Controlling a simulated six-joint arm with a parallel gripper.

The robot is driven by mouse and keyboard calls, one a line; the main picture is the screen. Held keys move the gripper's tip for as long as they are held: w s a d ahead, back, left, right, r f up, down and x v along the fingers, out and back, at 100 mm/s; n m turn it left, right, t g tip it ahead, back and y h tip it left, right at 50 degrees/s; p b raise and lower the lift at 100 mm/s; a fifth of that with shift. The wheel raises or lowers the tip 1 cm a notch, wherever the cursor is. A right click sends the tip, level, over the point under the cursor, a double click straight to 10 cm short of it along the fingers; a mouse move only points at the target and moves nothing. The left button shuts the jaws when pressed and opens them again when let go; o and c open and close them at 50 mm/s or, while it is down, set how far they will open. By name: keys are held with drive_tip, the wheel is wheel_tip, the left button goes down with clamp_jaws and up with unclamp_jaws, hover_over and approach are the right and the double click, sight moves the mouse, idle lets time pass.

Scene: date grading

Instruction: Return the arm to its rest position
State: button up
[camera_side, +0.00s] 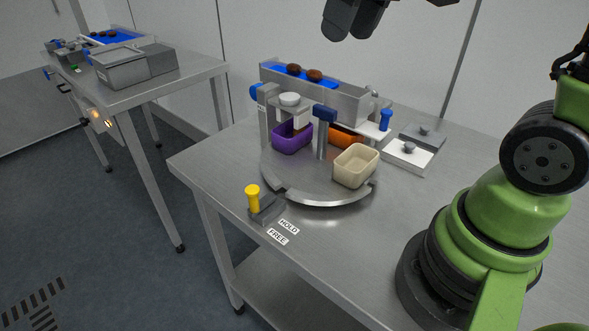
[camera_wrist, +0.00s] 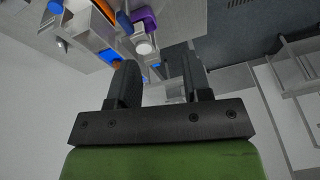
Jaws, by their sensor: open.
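My gripper (camera_wrist: 158,75) shows in the wrist view with its two dark fingers apart and nothing between them. In the side view my gripper (camera_side: 352,30) is at the top edge, partly cut off, high above the back of the table and clear of everything on it. My green arm base stands at the right of the table (camera_side: 330,235).
A round turntable (camera_side: 312,192) bears a purple tub (camera_side: 292,140), a cream tub (camera_side: 355,166) and an orange tub (camera_side: 345,137). Behind it a blue belt (camera_side: 330,82) carries two brown dates (camera_side: 314,75). A yellow-knobbed lever (camera_side: 253,198) stands in front. A second table (camera_side: 190,85) is at left.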

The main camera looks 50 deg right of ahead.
drive_tip(key=s+a+m+t+y, duration=0.1)
drive_tip(key=s+a, duration=0.4)
drive_tip(key=s, duration=0.6)
drive_tip(key=m+t, duration=0.1)
drive_tip(key=t, duration=0.1)
drive_tip(key=shift+f+t, duration=0.2)
drive_tip(key=shift+t, duration=0.1)
drive_tip(key=shift+w, duration=0.1)
